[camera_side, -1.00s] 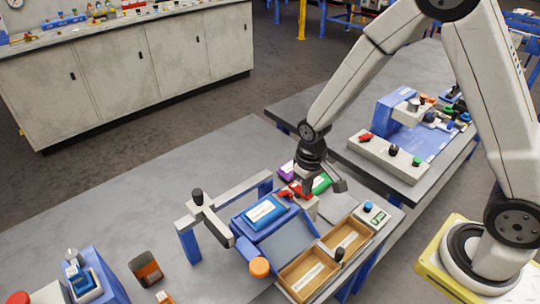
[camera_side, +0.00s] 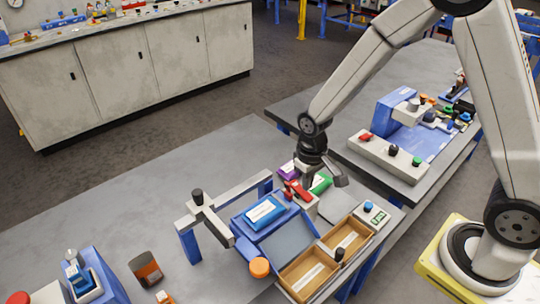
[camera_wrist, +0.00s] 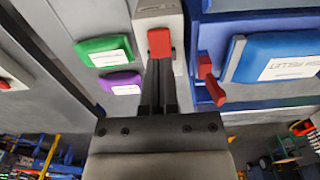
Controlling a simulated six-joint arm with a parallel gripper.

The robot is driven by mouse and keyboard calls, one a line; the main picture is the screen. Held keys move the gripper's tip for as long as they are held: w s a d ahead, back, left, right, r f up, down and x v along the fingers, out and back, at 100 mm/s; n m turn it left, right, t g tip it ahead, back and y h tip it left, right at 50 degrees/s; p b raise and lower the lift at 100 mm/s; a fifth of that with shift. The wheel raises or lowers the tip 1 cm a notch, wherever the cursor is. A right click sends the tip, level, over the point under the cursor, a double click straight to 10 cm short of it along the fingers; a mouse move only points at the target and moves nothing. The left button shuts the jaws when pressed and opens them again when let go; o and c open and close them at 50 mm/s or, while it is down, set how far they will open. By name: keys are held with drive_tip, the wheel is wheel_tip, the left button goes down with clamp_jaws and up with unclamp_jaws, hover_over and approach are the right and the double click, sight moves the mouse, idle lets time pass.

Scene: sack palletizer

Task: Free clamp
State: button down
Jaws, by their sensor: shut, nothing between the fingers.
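The clamp's red lever (camera_side: 299,191) sits beside the blue tray (camera_side: 243,223), which holds a blue sack (camera_side: 265,211) with a white label. In the wrist view a red lever (camera_wrist: 209,83) stands at the near edge of the blue tray, close to the blue sack (camera_wrist: 275,57). A second red piece (camera_wrist: 159,42) lies on a pale grey block just beyond my fingertips. My gripper (camera_wrist: 158,66) is shut and empty, pointing at that piece. Whether it touches the red piece I cannot tell. In the side view my gripper (camera_side: 307,184) partly hides the clamp.
A green sack (camera_side: 321,183) and a purple sack (camera_side: 287,169) lie close behind my gripper. Wooden bins (camera_side: 307,276) and a small display box (camera_side: 372,215) stand in front and to the right. A grey beam on blue posts (camera_side: 189,243) stands to the left.

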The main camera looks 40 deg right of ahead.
sight(307, 195)
drive_tip(key=shift+r, duration=2.5)
drive_tip(key=shift+s, duration=0.1)
drive_tip(key=s+d+r+t, duration=0.2)
drive_tip(key=s+d, duration=0.1)
drive_tip(key=s, duration=0.5)
drive_tip(key=shift+s+d+r+t, duration=0.25)
drive_tip(key=shift+s+r+t, duration=0.05)
drive_tip(key=shift+s, duration=0.1)
